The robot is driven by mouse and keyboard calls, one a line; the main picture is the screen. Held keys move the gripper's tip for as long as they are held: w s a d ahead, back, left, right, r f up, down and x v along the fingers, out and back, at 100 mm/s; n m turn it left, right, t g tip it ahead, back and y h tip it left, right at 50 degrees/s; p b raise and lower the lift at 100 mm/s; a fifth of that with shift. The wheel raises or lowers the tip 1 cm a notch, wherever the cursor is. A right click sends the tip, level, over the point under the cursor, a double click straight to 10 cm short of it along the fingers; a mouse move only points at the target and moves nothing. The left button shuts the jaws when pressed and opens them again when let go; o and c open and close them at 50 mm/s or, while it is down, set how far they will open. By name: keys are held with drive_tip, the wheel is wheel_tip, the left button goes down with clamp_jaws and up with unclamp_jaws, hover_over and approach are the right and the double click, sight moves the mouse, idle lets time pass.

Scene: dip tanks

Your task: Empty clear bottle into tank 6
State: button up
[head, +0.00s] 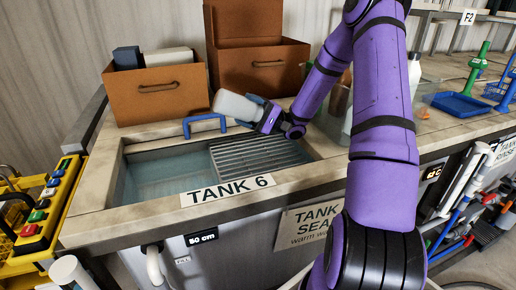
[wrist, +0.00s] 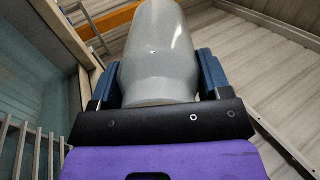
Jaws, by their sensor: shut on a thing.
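The clear bottle (head: 236,106) is a pale, translucent bottle held tilted, near lying, above the back rim of tank 6. My gripper (head: 262,114) is shut on it. In the wrist view the bottle (wrist: 158,50) stands between the two blue fingers of my gripper (wrist: 160,82). Tank 6 (head: 238,188) is below and in front, labelled on its front edge, with pale blue liquid at its left and a slatted grid over its right part. The bottle's mouth and contents cannot be made out.
A blue handle (head: 204,124) stands on the back rim of tank 6. Two brown boxes (head: 158,92) stand behind it. A yellow control panel (head: 44,212) is at the left. A white bottle (head: 414,76) and blue tray (head: 460,104) are at the right.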

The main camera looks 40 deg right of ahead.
drive_tip(key=shift+d+r, duration=0.1)
drive_tip(key=shift+r, duration=0.35)
idle(0.7)
drive_tip(key=w+a+f+g+h, duration=0.2)
drive_tip(key=a+f+g+h, duration=0.4)
drive_tip(key=h, duration=1.6)
drive_tip(key=shift+w+a+f+g+b, duration=0.25)
drive_tip(key=shift+a+f+b, duration=0.2)
drive_tip(key=shift+a+f, duration=1)
